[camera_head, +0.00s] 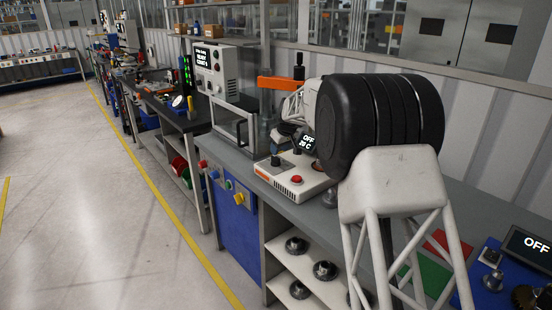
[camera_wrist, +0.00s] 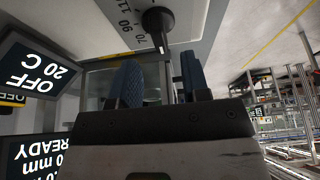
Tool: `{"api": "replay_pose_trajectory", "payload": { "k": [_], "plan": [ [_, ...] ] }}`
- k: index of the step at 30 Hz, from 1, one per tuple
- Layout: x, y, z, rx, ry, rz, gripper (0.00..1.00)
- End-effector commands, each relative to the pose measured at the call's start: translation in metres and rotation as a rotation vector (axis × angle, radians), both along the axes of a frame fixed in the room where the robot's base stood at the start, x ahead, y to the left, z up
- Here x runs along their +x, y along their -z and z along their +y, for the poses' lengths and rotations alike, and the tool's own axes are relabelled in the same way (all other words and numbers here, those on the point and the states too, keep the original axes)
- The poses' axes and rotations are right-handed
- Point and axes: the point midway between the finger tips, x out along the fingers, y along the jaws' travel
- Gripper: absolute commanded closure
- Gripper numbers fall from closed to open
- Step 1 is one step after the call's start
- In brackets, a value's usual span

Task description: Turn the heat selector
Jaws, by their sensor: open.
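The heat selector is a round black knob (camera_wrist: 158,20) with a pointer, on a pale panel marked with numbers such as 70, 90 and 110. It is at the top of the wrist view, which looks upside down. My gripper (camera_wrist: 160,65) is open, with its two blue-padded fingers apart and nothing between them. The knob lies ahead of the fingertips, roughly in line with the gap, and looks apart from them. In the head view, the white heater base (camera_head: 297,182) stands on the bench beneath my gripper. Its display (camera_head: 308,142) reads OFF, 20 C.
A red button (camera_head: 296,180) is on the heater base. An orange clamp arm (camera_head: 280,83) on a post stands behind. A grey oven-like box (camera_head: 235,118) is to the left. In the wrist view, a second display (camera_wrist: 38,158) reads READY. My arm hides much of the bench.

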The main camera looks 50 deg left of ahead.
Motion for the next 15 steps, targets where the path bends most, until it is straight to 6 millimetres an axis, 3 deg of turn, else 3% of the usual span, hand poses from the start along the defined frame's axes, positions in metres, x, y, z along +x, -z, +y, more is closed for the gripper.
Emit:
{"api": "replay_pose_trajectory", "payload": {
  "k": [9, 15],
  "plan": [
    [0.0, 0.034, 0.013, -0.001, 0.0, 0.001, 0.57],
    [0.0, 0.047, 0.019, 0.0, 0.0, 0.0, 0.57]
  ]
}}
